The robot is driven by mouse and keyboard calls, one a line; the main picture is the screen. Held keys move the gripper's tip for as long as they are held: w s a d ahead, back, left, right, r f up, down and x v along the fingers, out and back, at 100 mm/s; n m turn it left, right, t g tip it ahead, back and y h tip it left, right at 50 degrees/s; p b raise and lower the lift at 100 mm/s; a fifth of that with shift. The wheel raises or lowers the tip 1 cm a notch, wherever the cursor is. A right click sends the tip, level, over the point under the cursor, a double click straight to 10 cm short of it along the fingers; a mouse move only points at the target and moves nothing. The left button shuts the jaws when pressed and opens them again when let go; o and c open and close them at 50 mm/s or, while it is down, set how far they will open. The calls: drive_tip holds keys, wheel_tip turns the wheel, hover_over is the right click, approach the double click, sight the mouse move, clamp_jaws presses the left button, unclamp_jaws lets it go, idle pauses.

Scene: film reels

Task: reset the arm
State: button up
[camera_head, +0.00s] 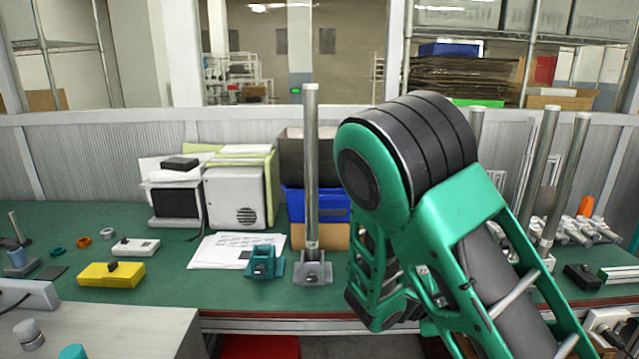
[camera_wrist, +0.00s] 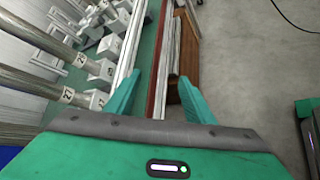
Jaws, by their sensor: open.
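My gripper shows in the wrist view (camera_wrist: 162,100), with its two green fingers spread apart and nothing between them. Below and beyond the fingers lie the table's edge and the grey floor. In the head view my green and black arm fills the right of the picture, raised in front of the green table (camera_head: 180,262). My fingertips cannot be made out there.
An upright metal post (camera_head: 311,170) stands on the table left of my arm. A teal block (camera_head: 263,264), a yellow box (camera_head: 111,275) and a white cabinet (camera_head: 236,196) are further left. More posts (camera_head: 566,175) stand at the right, also in the wrist view (camera_wrist: 40,84).

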drive_tip(key=s+d+r+m+g+y, duration=0.3)
drive_tip(key=s+d+m, duration=0.25)
drive_tip(key=s, duration=0.25)
drive_tip(key=s+d+r+m+g+y, duration=0.2)
drive_tip(key=s+d+m+g, duration=0.15)
drive_tip(key=s+m, duration=0.35)
drive_tip(key=s+a+r+m+y, duration=0.1)
drive_tip(key=s+r+m, duration=0.3)
drive_tip(key=s, duration=0.4)
drive_tip(key=s+a+r+m+y, duration=0.1)
drive_tip(key=s+r+m+y, duration=0.3)
drive_tip(key=s, duration=0.5)
drive_tip(key=shift+s+r+m+t, duration=0.25)
drive_tip(key=shift+r+m+t, duration=0.1)
drive_tip(key=shift+r+t, duration=0.1)
drive_tip(key=shift+w+f, duration=0.3)
drive_tip(key=shift+w, duration=0.3)
